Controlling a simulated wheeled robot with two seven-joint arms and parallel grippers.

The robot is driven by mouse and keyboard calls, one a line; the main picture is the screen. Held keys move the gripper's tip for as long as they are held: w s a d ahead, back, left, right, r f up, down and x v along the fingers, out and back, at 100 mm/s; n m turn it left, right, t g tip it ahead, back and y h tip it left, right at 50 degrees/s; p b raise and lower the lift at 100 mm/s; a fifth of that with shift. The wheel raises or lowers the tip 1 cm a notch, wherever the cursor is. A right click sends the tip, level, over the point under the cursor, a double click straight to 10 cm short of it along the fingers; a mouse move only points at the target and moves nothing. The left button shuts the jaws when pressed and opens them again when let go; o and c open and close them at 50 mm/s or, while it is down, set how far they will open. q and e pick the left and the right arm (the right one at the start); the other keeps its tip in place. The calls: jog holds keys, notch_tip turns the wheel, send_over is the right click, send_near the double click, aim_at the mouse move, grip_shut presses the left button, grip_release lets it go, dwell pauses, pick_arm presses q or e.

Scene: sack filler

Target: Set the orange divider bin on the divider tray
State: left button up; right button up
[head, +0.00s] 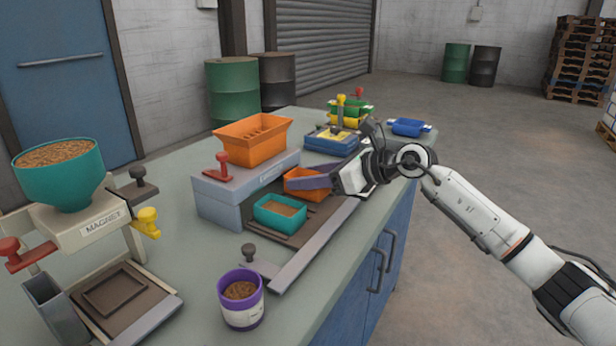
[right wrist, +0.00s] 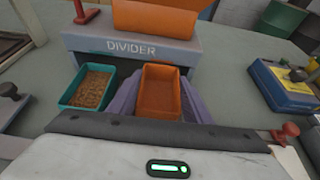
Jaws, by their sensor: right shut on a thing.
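The small orange divider bin (head: 301,194) is at the front of the grey divider, right of the teal bin (head: 280,214). My right gripper (head: 308,182) is shut on it; in the right wrist view its purple-grey fingers lie along both sides of the orange bin (right wrist: 161,92), which looks empty inside. The dark divider tray (head: 318,222) lies below, with the grain-filled teal bin on it. I cannot tell whether the orange bin touches the tray. The finger nearer the head camera hides part of the bin. My left gripper is not in view.
The divider (head: 225,194) carries a large orange hopper (head: 252,140) and a red knob. A grey rail (head: 310,248) runs along the tray's front. A purple cup (head: 241,300) stands near the bench edge. A blue and yellow scale-like box (head: 331,141) stands behind.

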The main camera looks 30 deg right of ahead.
jog(key=shift+f+b, duration=0.3)
jog(key=shift+f, duration=0.4)
dwell(1.3)
jog(key=o, duration=1.5)
jog(key=shift+r+p, duration=1.05)
jog(key=shift+r, duration=0.25)
jog(key=shift+r+p, duration=0.7)
jog(key=shift+r, duration=0.2)
jog(key=shift+r+p, duration=0.95)
jog(key=shift+r, duration=0.25)
jog(key=shift+r+p, duration=0.45)
jog(key=shift+r, duration=0.15)
